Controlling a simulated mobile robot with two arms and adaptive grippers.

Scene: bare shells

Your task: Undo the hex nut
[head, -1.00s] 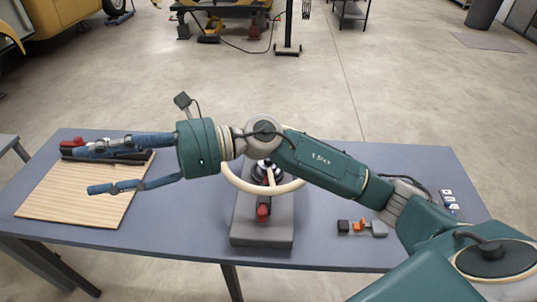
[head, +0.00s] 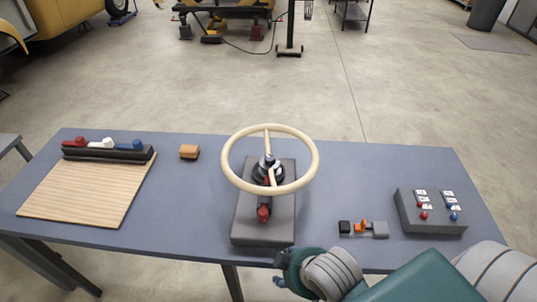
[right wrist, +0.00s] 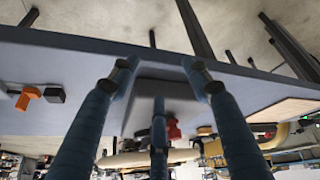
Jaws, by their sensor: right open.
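A cream steering wheel (head: 308,145) stands on a grey base (head: 262,232) in the middle of the table. Its dark hub (head: 262,172) has a small metallic piece at the top centre (head: 269,159); I cannot make out whether this is the hex nut. A red part (head: 264,213) sits low on the base. My right gripper (right wrist: 160,78) is open and empty, its fingers spread before the base in the right wrist view, where the picture is upside down. In the head view its wrist is at the near table edge, fingers mostly hidden. My left gripper is not in view.
A wooden board (head: 75,195) and a dark rack (head: 108,154) with coloured items lie left. A small black, orange and grey part (head: 362,228) and a switch box (head: 430,212) are right.

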